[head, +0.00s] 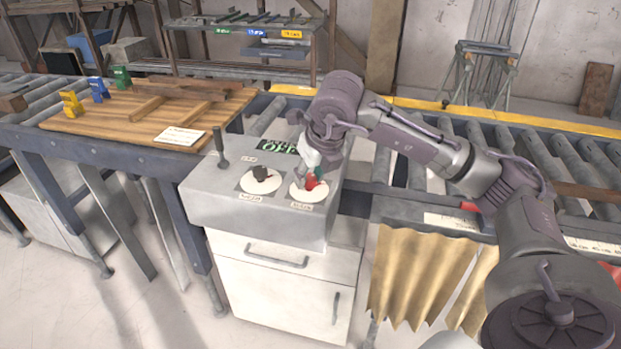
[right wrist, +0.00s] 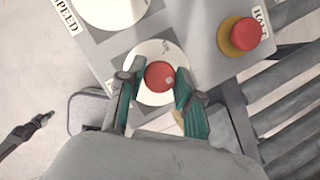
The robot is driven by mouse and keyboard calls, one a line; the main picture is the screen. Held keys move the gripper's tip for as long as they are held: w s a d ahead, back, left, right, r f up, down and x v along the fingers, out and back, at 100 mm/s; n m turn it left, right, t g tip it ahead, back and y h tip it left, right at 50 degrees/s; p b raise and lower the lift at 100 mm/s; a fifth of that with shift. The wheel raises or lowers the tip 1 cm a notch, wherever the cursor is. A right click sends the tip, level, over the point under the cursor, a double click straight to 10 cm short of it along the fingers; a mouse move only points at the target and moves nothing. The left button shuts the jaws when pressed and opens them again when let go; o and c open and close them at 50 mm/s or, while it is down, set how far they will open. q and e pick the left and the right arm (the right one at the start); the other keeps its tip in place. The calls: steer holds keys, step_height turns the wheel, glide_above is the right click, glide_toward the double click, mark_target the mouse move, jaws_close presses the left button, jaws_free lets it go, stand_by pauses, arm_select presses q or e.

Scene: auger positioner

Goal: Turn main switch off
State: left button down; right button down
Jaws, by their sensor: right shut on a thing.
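The main switch (head: 311,183) is a red knob on a white round dial at the right of the grey control box's top. It also shows in the right wrist view as a red knob (right wrist: 158,74) on its dial. My right gripper (head: 317,178) reaches down onto it from above. In the right wrist view its two teal-padded fingers (right wrist: 156,88) stand on either side of the knob, shut on it. The fingers hide part of the dial and its marks. My left gripper is not in view.
A black knob (head: 262,175) on a second white dial sits left of the switch. A black lever (head: 219,147) rises at the box's left corner. A red button (right wrist: 246,34) on a yellow base is close by. Roller conveyors (head: 400,160) run behind.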

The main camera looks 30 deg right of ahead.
steer(key=shift+r+m, duration=0.1)
steer(key=shift+m, duration=0.2)
steer(key=c, duration=0.8)
jaws_free()
steer(key=v, duration=1.2)
steer(key=shift+a, duration=0.1)
